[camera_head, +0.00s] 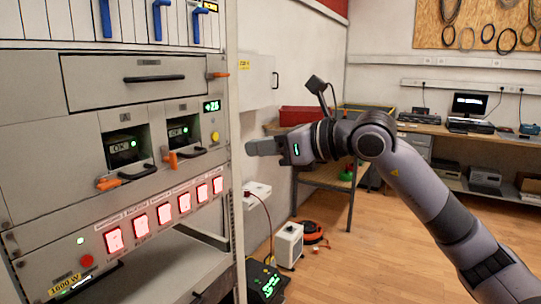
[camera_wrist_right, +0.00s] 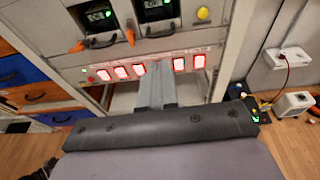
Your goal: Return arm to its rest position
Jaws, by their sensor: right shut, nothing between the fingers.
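My right arm reaches in from the lower right of the head view. Its gripper (camera_head: 262,147) points left toward the equipment rack (camera_head: 150,100) and is shut and empty, with free air around the fingers. My left gripper is not in view.
Behind my arm stand a table with a red bin (camera_head: 301,115) and a workbench (camera_head: 450,126). A white box (camera_head: 289,244) and a cable reel (camera_head: 312,233) are on the floor. Open floor lies below my arm.

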